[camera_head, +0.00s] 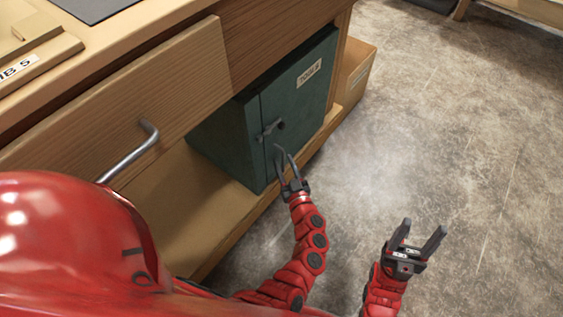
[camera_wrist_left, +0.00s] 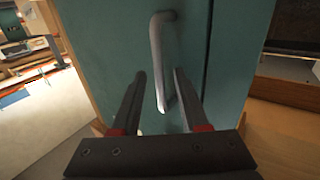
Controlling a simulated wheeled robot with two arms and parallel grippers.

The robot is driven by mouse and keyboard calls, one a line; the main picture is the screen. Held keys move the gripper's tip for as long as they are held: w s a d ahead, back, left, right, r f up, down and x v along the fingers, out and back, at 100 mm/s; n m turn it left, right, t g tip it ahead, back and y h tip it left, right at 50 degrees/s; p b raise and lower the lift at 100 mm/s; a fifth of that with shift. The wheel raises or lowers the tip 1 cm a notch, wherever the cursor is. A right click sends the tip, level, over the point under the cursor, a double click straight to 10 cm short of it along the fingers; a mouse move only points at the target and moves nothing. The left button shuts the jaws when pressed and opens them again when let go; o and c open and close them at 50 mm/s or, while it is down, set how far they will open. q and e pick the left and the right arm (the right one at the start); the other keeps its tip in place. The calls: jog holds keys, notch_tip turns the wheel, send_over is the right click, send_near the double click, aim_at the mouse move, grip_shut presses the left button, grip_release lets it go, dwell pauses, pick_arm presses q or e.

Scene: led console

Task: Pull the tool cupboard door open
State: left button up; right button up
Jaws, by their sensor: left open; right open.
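The tool cupboard (camera_head: 228,137) is a dark green box on the low shelf under the bench. Its door (camera_head: 305,105) carries a white "TOOLS" label (camera_head: 309,73) and looks shut. A grey handle (camera_head: 270,129) sits near the door's left edge. My left gripper (camera_head: 283,153) is open just in front of the door, by the handle. In the left wrist view the upright handle (camera_wrist_left: 157,55) rises beyond the open fingers (camera_wrist_left: 157,78), its lower end showing between their tips. I cannot tell whether they touch it. My right gripper (camera_head: 420,236) is open and empty above the floor.
A wooden drawer front (camera_head: 120,100) with a metal bar handle (camera_head: 130,153) juts out left of the cupboard. The lower shelf (camera_head: 185,205) runs beneath it. A wooden box (camera_head: 355,75) stands beyond the cupboard. The concrete floor (camera_head: 450,120) on the right is clear.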

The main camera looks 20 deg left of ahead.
pick_arm(q)
grip_shut()
dwell(1.4)
